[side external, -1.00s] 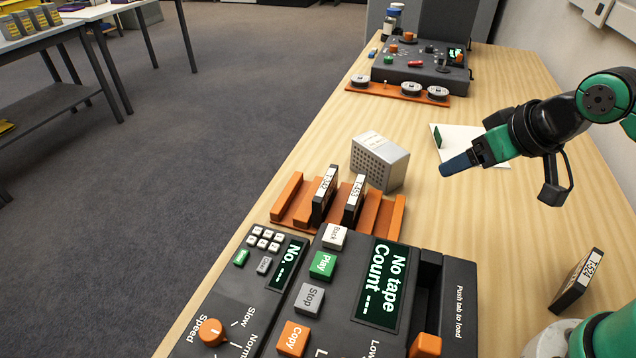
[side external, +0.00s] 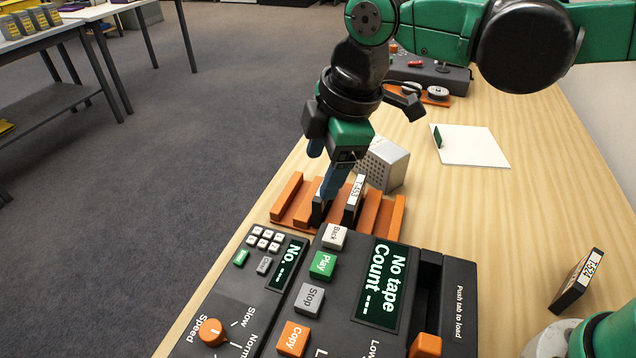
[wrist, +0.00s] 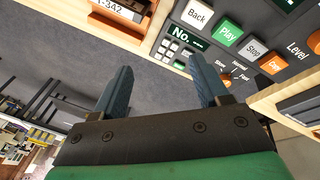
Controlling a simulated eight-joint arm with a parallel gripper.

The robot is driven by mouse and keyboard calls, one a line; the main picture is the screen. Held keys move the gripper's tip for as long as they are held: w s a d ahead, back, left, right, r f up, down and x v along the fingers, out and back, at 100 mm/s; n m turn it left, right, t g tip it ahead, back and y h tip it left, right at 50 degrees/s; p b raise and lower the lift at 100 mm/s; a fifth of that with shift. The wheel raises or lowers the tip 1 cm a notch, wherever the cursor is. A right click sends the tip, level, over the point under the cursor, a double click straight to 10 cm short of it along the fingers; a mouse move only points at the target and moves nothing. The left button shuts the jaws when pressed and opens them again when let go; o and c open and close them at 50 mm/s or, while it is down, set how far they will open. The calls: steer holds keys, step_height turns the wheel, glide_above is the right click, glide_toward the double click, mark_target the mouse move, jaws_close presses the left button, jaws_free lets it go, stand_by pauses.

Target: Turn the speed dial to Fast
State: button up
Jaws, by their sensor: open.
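The speed dial (side external: 211,332) is a round orange knob on the dark control panel at the lower left of the side view, with "Slow" and "Normal" labels beside it. I cannot tell which mark it points to. It also shows small in the wrist view (wrist: 226,77), just right of the right fingertip. My gripper (side external: 324,170) is open and empty, fingers down, above the orange rack and apart from the dial. In the wrist view its two blue fingers (wrist: 161,66) are spread, with nothing between them.
The orange rack (side external: 284,203) holds upright tapes behind the panel. A silver speaker box (side external: 388,165) stands behind my gripper. The Play button (side external: 323,265), other buttons and the "No tape" display (side external: 380,283) lie right of the dial. A tape (side external: 577,281) stands at right.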

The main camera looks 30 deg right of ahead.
steer(key=s+a+f+n+g, duration=0.1)
steer(key=a+f+n, duration=0.2)
steer(key=a+n, duration=0.45)
steer(key=n+g+h, duration=0.2)
steer(key=n, duration=0.4)
glide_above(211, 330)
steer(key=shift+m, duration=0.25)
steer(key=f, duration=0.4)
steer(key=shift+w+d+f, duration=0.1)
steer(key=shift+w, duration=0.1)
steer(key=shift+s+f, duration=0.15)
steer(key=shift+f, duration=2.8)
jaws_close()
